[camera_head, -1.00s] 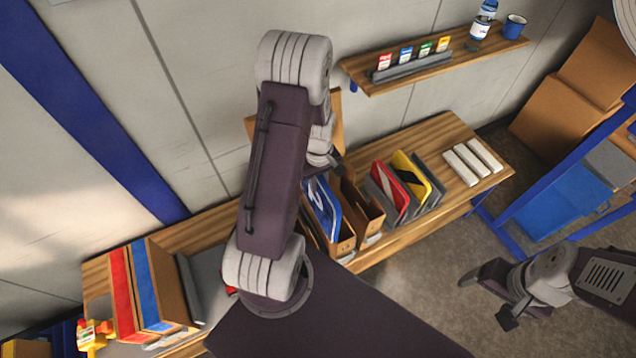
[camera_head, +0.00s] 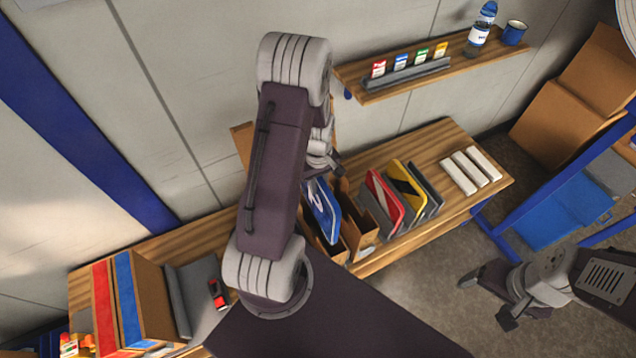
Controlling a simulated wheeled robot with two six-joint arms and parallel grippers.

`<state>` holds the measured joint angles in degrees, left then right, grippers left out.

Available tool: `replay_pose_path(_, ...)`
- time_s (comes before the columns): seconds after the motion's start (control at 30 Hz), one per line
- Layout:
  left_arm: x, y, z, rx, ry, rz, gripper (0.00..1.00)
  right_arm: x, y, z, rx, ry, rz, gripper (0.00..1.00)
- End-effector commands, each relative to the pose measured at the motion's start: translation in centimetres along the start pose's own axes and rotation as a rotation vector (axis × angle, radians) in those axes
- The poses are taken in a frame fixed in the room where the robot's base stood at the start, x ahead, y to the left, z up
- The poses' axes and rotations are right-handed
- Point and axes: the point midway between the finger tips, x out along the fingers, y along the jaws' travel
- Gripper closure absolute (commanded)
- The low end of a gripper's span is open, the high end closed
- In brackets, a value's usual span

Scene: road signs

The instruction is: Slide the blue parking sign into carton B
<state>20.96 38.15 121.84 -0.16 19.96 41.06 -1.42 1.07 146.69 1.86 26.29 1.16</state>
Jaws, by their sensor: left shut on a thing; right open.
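The blue parking sign (camera_head: 320,212) with a white mark stands on edge, slightly tilted, at an open brown carton (camera_head: 335,252) on the wooden bench. Its lower part is hidden by the carton walls, and my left arm covers its left side. A second brown carton (camera_head: 364,240) stands just right of it. I cannot read which one is B. My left gripper (camera_head: 324,164) is at the sign's top end, shut on it, its fingers mostly hidden. My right gripper (camera_head: 488,301) is open and empty over the floor at the right.
Right of the cartons stand a red sign (camera_head: 384,203), a yellow-black sign (camera_head: 405,182) and grey dividers. White bars (camera_head: 470,170) lie at the bench's right end. A wall shelf (camera_head: 435,75) hangs above. A blue rack (camera_head: 560,200) is at the right.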

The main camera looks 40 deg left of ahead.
Motion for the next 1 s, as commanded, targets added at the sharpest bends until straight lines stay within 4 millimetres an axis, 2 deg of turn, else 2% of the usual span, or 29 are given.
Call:
replay_pose_path(0.03,1.6,0.0,0.0,0.000,0.001,0.001,1.00,1.5,0.0,0.1,0.000,0.000,0.000,0.21)
replay_pose_path(1.0,16.2,0.0,0.0,0.000,0.001,0.001,1.00,13.8,0.3,1.4,0.000,0.000,0.000,0.21)
